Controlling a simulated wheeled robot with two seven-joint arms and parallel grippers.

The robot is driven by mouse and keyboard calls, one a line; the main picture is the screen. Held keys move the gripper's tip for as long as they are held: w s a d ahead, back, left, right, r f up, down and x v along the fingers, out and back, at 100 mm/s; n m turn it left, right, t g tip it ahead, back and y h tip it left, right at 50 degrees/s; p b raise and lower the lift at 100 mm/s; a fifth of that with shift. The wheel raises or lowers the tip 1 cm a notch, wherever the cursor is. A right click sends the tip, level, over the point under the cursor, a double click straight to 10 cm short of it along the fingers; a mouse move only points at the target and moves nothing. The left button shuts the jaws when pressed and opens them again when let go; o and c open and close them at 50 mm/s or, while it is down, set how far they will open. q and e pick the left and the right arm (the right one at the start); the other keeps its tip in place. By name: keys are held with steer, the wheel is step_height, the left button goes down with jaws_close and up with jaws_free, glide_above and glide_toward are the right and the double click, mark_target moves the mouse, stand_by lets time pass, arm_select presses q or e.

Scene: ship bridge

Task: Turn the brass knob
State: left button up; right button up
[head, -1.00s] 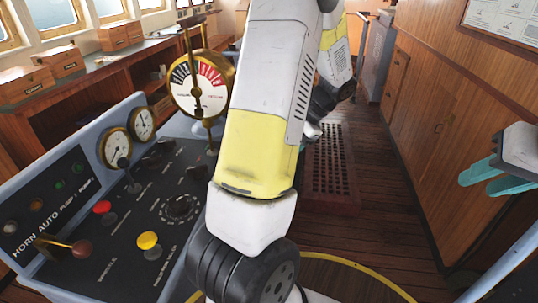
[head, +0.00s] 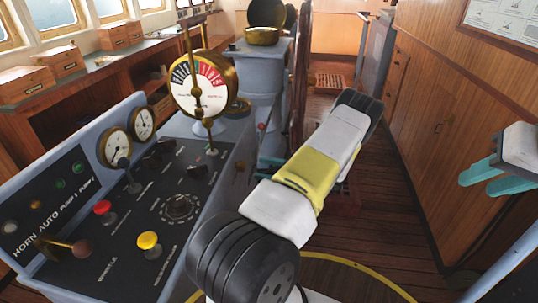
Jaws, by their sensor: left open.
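The blue-grey console (head: 225,158) stands left of centre with a black control panel. A small dark, brass-toned fitting (head: 240,167) shows on its right side face; I cannot tell for sure that it is the brass knob. My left arm rises from the bottom centre and folds away over the floor. My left gripper (head: 268,162) shows only as teal bits beyond the console's side, partly hidden by the arm; it is open, and no hold on anything shows. My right gripper (head: 485,175) is at the right edge, its teal fingers apart and empty.
A brass-rimmed dial (head: 200,85) with a lever stands on the console. Two gauges, a black rotary knob (head: 180,207), red and yellow knobs and a horn lever (head: 72,247) are on the panel. A grey pedestal (head: 262,75) stands behind. Wooden cabinets (head: 430,130) line the right.

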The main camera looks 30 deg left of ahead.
mark_target(240, 166)
arm_select(q)
steer(key=x, duration=0.6)
steer(key=shift+a, duration=0.15)
steer(key=shift+c, duration=0.2)
jaws_close()
steer(key=shift+n, duration=0.3)
